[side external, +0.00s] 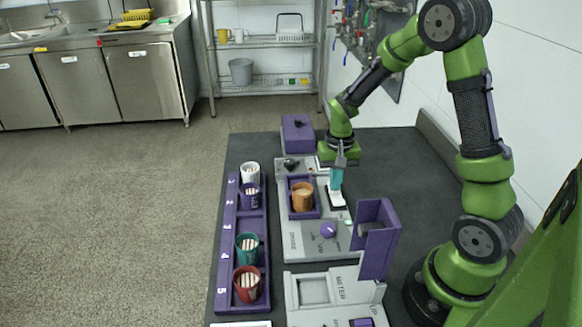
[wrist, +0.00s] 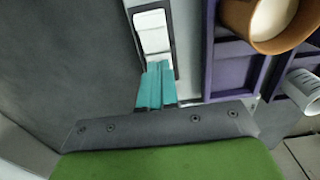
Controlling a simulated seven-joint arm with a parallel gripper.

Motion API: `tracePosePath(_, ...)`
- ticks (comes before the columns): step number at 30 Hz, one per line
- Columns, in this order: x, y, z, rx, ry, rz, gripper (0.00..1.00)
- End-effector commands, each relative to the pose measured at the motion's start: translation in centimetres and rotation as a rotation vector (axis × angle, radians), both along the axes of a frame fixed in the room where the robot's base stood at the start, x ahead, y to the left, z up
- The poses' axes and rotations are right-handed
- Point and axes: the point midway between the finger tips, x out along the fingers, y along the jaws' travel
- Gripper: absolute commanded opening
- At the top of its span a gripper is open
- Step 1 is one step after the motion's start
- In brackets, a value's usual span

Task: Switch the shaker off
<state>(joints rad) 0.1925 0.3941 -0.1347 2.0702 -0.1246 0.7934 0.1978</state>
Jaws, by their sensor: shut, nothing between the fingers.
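The shaker is a grey unit (side external: 300,243) on the dark bench, with an orange-brown cup (side external: 302,199) of pale contents in its purple holder. The cup also shows at the top right of the wrist view (wrist: 238,20). A white rocker switch (side external: 337,203) in a dark frame lies right of the cup; it also shows in the wrist view (wrist: 151,24). My gripper (side external: 336,182), with teal fingers, is shut and empty, pointing down at the switch's far end. In the wrist view the fingertips (wrist: 156,70) overlap the switch's lower part. I cannot tell whether they touch it.
A purple knob (side external: 328,230) sits nearer the camera on the unit. An upright purple bracket (side external: 378,240) and a grey meter station (side external: 315,290) stand nearer still. A purple rack (side external: 229,230) with several cups is on the left. The bench right of the switch is clear.

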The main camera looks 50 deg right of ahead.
Motion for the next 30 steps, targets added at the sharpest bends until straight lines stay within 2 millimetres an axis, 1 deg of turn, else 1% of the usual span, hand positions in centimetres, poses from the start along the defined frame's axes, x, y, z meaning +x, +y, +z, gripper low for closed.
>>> tracePosePath(8, 0.0, 0.0, -0.5, 0.001, 0.001, 0.000, 0.00)
tracePosePath(11, 0.0, 0.0, -0.3, 0.000, 0.000, 0.000, 0.00)
tracePosePath(14, 0.0, 0.0, 0.2, 0.000, -0.001, 0.000, 0.00)
tracePosePath(30, 0.0, 0.0, 4.6, -0.001, -0.002, 0.000, 0.00)
